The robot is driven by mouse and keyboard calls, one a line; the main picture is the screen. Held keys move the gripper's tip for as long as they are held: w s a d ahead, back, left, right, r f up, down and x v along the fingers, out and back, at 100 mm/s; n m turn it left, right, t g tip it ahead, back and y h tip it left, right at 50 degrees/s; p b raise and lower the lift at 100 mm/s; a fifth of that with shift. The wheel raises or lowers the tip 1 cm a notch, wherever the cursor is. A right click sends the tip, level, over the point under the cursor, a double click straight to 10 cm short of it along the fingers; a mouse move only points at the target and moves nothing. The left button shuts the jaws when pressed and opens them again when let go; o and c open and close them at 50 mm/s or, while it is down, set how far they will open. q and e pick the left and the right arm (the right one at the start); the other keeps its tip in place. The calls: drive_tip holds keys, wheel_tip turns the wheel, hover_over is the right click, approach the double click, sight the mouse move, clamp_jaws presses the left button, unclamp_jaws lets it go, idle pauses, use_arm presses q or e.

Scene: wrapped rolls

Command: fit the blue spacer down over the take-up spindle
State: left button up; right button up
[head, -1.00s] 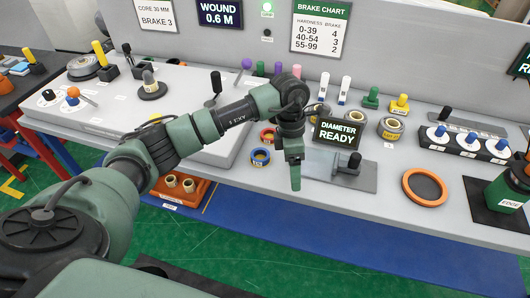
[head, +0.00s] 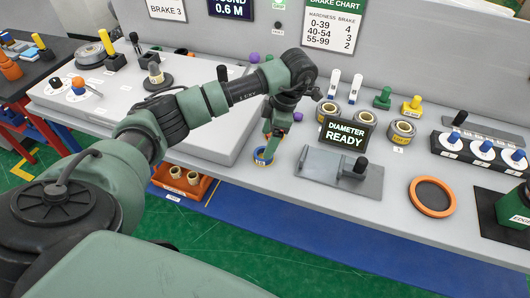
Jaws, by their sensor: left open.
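The blue spacer (head: 259,161), a short ring with a pale label, lies on the grey bench left of the diameter display. My left gripper (head: 268,143) points down right at the spacer and hides part of it. Its jaws are open; whether the fingers touch the ring I cannot tell. No label marks the take-up spindle. An upright post on a black round base (head: 156,76) stands on the pale machine at the left, and a reel with a yellow-topped post (head: 108,46) is behind it; I cannot tell which is the spindle. My right gripper is not in view.
The "DIAMETER READY" display (head: 346,132) and a grey plate with a black knob (head: 335,171) stand right of the gripper. Several wrapped rolls (head: 357,116) are behind. An orange ring (head: 432,197) lies at the right. An orange bin (head: 181,184) sits below the bench edge.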

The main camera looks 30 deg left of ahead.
use_arm(q)
drive_tip(key=p+x, duration=0.1)
drive_tip(key=x, duration=0.3)
drive_tip(key=shift+d+f+p, duration=0.15)
drive_tip(key=shift+f+p, duration=0.25)
drive_tip(key=shift+f, duration=0.3)
drive_tip(key=shift+s, duration=0.1)
drive_tip(key=shift+c, duration=0.4)
drive_tip(key=c, duration=1.4)
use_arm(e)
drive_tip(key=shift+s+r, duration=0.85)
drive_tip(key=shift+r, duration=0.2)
use_arm(q)
drive_tip(key=shift+o, duration=0.2)
